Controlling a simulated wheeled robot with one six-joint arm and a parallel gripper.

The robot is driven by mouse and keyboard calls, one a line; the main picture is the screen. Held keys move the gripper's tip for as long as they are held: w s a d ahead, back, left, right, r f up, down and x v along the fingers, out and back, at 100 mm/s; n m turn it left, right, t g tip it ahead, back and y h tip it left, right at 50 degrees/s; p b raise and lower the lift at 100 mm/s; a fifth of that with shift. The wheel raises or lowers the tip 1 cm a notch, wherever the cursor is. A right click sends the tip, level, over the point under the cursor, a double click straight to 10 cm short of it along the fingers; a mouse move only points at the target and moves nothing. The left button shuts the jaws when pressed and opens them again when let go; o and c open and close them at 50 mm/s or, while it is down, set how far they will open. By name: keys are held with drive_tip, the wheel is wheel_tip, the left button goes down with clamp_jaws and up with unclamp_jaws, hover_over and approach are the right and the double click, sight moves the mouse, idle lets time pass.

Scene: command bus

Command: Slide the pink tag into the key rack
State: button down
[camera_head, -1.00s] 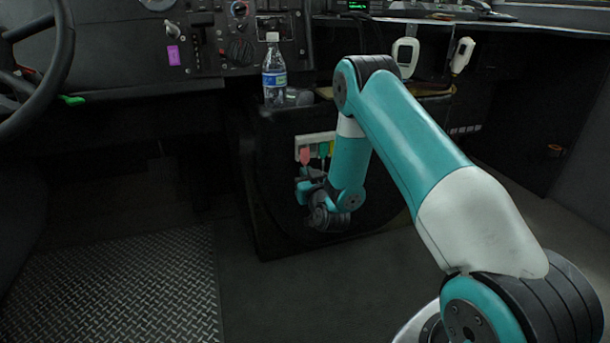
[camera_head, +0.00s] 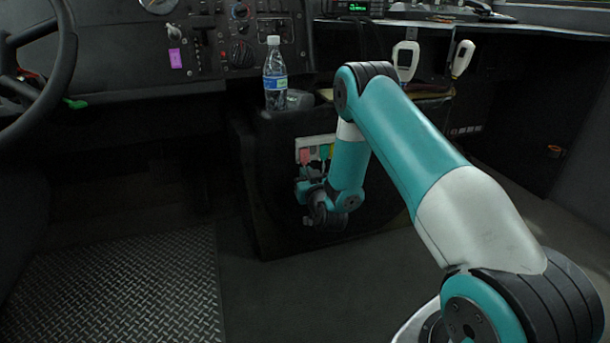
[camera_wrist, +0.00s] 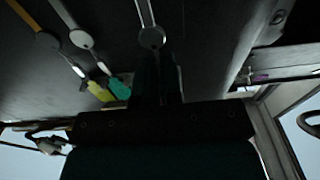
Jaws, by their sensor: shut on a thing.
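The pink tag (camera_head: 304,157) shows in the head view at the left end of the white key rack (camera_head: 316,140), on the front of the dark console. My gripper (camera_head: 311,172) is just below and beside it, shut on it. In the wrist view the dark fingers (camera_wrist: 158,78) are close together in front of the panel, and the pink tag is hidden. A green tag (camera_head: 325,151) is right of the pink one. The wrist view shows a green tag (camera_wrist: 119,88) and a yellow tag (camera_wrist: 101,92). I cannot tell how far the pink tag sits in the rack.
A water bottle (camera_head: 274,75) stands on the console above the rack. Two white handheld devices (camera_head: 405,62) (camera_head: 462,58) are mounted to the right. The steering wheel (camera_head: 45,70) is at far left. The ribbed floor mat (camera_head: 125,285) is clear.

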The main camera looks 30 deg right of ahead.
drive_tip(key=shift+w+d+p, duration=0.15)
drive_tip(key=shift+w+p, duration=0.4)
drive_tip(key=shift+p, duration=0.4)
idle(0.5)
drive_tip(key=shift+f, duration=0.1)
idle(0.6)
drive_tip(key=c, duration=1.2)
unclamp_jaws()
drive_tip(key=shift+s, duration=0.25)
drive_tip(key=shift+s, duration=0.3)
drive_tip(key=shift+b+v, duration=0.65)
drive_tip(key=shift+v, duration=0.2)
